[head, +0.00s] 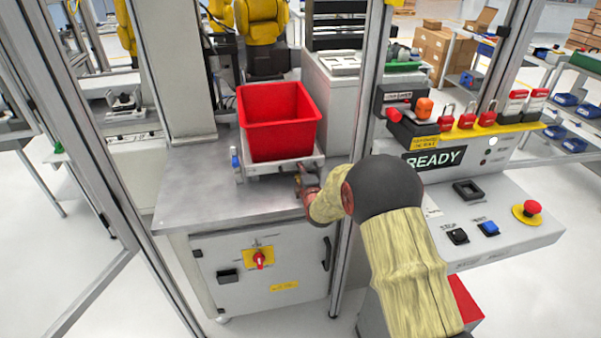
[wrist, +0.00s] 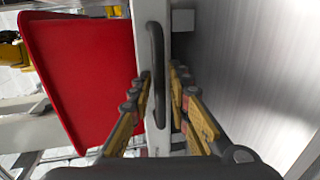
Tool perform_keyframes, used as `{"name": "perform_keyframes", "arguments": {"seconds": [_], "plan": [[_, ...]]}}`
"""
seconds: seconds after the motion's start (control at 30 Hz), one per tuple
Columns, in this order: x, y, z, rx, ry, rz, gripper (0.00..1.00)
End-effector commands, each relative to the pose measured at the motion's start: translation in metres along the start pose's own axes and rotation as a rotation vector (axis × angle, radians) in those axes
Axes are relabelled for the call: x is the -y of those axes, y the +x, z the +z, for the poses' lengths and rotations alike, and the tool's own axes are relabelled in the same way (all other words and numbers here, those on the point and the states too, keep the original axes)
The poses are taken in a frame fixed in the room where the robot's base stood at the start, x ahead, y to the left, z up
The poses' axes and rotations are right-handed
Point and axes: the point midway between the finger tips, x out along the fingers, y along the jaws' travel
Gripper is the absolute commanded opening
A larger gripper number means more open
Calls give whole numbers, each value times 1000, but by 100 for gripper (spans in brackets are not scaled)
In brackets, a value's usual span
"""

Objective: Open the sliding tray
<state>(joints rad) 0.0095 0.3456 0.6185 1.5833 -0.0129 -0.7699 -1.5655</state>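The sliding tray (head: 262,168) is a light grey plate on the metal worktop, with a red bin (head: 278,125) standing on it. In the wrist view the tray's pale front edge (wrist: 155,142) runs upright, with a dark bar handle (wrist: 157,60) on it. My gripper (head: 308,183) is at the tray's front right corner. In the wrist view its two fingers (wrist: 162,85) stand apart, one on each side of the handle. I cannot tell whether either finger touches it. The red bin fills the left of that view.
The worktop (head: 200,195) is bare in front of and left of the tray. A metal frame post (head: 362,110) rises just right of my gripper. A control panel (head: 490,215) with buttons stands to the right. A blue-handled part (head: 236,163) is at the tray's left.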

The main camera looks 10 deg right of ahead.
Motion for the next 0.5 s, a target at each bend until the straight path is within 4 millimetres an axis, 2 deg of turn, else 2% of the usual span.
{"name": "perform_keyframes", "arguments": {"seconds": [0.27, 0.5], "plan": [[0, 0, 0, 0, 0, 0, 1], [0, 0, 0, 0, 0, -1, 0]]}}
